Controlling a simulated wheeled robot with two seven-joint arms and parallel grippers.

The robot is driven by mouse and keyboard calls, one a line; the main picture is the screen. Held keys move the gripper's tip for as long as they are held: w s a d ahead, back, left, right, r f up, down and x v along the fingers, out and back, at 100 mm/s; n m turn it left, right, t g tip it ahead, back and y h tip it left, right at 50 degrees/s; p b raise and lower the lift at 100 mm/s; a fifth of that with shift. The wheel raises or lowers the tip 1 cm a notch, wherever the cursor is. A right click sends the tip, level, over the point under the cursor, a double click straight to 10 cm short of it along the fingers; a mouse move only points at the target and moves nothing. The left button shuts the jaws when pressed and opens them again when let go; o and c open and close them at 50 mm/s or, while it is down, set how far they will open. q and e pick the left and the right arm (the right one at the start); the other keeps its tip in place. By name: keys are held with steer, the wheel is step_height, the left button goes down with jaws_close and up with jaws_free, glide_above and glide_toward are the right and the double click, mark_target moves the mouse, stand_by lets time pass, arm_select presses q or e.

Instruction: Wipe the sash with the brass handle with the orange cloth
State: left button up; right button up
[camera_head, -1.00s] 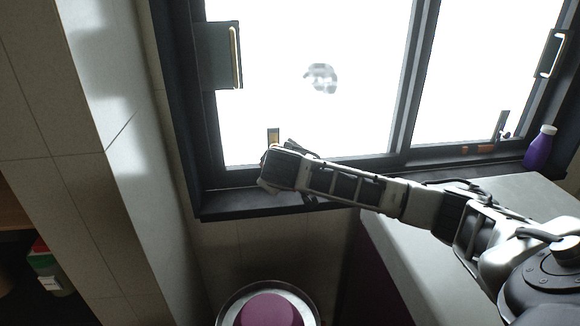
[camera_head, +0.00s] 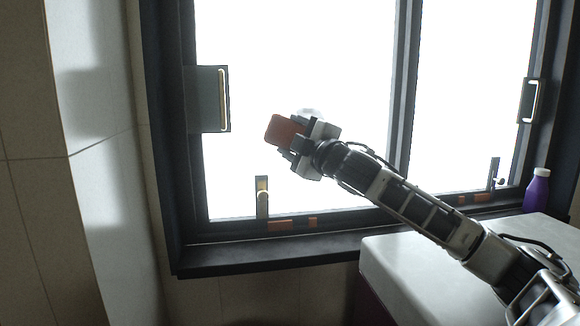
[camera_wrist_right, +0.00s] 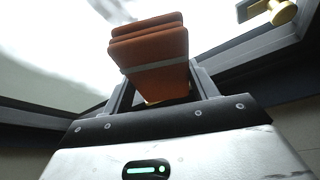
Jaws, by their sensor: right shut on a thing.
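The left sash (camera_head: 290,50) has a pale brass handle (camera_head: 222,100) on a grey plate at its left edge. My right gripper (camera_head: 298,138) is shut on the folded orange cloth (camera_head: 283,131) and holds it in front of this sash's lower glass. The cloth also shows in the right wrist view (camera_wrist_right: 150,55), gripped between the fingers. A grey smudge (camera_head: 309,112) on the glass is partly hidden behind my gripper. I cannot tell whether the cloth touches the glass. My left gripper is not in view.
A brass-topped latch (camera_head: 262,195) stands at the sash's bottom rail, with small orange blocks (camera_head: 285,225) beside it. The right sash has a pale handle (camera_head: 530,100). A purple bottle (camera_head: 537,190) stands at the right, beyond the white counter (camera_head: 420,265).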

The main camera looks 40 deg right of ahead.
steer(key=shift+w+d+r+p, duration=0.3)
steer(key=shift+w+p, duration=0.15)
steer(key=shift+p, duration=0.05)
arm_select(q)
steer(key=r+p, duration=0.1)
steer(key=p, duration=0.1)
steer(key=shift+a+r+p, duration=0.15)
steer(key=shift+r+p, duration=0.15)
steer(key=shift+p, duration=0.1)
arm_select(e)
steer(key=w, duration=0.1)
steer(key=w+d, duration=0.2)
steer(key=w, duration=0.1)
steer(key=shift+w+d+f, duration=0.1)
steer(key=shift+f, duration=0.1)
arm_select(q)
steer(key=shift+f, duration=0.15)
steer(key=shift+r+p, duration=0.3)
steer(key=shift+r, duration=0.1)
arm_select(e)
steer(key=shift+w+d, duration=0.15)
steer(key=shift+w, duration=0.15)
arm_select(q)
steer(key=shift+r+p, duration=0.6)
arm_select(e)
steer(key=shift+w+d, duration=0.3)
steer(key=shift+w, duration=0.2)
